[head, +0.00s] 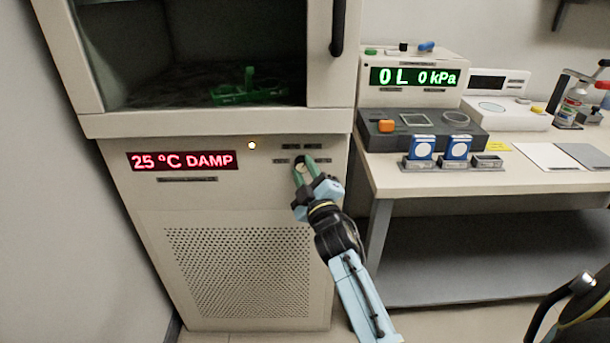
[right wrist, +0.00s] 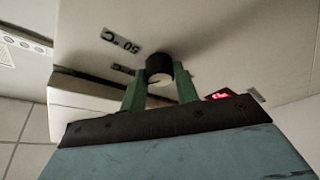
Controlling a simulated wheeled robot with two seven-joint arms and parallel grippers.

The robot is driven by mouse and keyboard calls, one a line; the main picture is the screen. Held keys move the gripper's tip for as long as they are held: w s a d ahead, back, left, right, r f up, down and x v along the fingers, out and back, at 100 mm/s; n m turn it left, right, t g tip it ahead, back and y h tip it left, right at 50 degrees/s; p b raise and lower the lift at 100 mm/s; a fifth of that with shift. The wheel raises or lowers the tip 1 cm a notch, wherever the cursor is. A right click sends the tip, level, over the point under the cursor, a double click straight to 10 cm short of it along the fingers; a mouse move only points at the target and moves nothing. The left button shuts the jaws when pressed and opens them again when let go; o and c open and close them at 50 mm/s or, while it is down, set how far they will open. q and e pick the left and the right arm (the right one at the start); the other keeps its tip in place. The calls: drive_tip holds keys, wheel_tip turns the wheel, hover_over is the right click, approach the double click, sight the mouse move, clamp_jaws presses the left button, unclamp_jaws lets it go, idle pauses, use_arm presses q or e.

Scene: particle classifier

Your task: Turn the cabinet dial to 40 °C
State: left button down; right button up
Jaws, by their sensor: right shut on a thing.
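The white cabinet (head: 140,220) stands at the left in the head view, with a red display (head: 181,161) that reads 25 °C DAMP. The dial, a dark round knob, is on the cabinet's front panel to the right of the display; it shows best in the right wrist view (right wrist: 159,66). My right gripper (head: 303,163) is shut on the dial, with its green fingers on either side, as the right wrist view (right wrist: 160,85) shows. A label reading 50 °C (right wrist: 120,41) is beside the dial. The dial's pointer mark is too small to read. My left gripper is not in view.
A green rack (head: 248,92) sits inside the cabinet, below a black handle (head: 338,28). A bench (head: 400,185) on the right holds a gauge (head: 415,76), blue boxes and other instruments.

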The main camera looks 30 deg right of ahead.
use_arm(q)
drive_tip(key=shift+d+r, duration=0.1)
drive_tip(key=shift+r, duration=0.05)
use_arm(e)
drive_tip(key=o, duration=1)
drive_tip(key=shift+c, duration=0.2)
drive_tip(key=shift+s+a, duration=0.1)
drive_tip(key=shift+s, duration=0.1)
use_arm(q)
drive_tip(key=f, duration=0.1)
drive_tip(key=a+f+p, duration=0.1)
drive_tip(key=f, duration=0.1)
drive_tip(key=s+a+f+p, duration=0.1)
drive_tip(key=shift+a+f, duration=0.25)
use_arm(e)
drive_tip(key=v, duration=1.3)
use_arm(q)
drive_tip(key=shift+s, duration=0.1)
